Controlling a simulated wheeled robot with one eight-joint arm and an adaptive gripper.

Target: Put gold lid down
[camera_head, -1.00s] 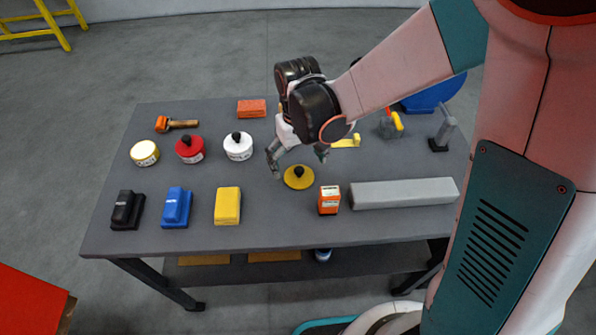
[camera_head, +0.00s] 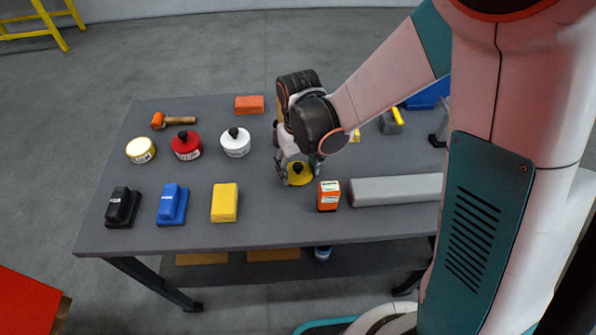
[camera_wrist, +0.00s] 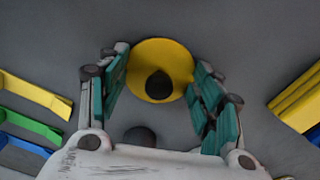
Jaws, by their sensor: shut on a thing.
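The gold lid (camera_head: 300,176) is a flat yellow disc with a black knob. It is at the middle of the grey table, left of and a little behind the orange box. My gripper (camera_head: 299,170) points down at it, with its fingers on either side of the lid. In the wrist view, the gold lid (camera_wrist: 177,60) shows between the two green-padded fingers of my gripper (camera_wrist: 160,80), which is shut on it. The lid looks level and at or very near the tabletop; any small gap below it cannot be told.
An orange box (camera_head: 328,196) and a long grey bar (camera_head: 395,190) stand close at the right. A yellow block (camera_head: 225,203) lies nearer the front edge. Bare tabletop lies between them.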

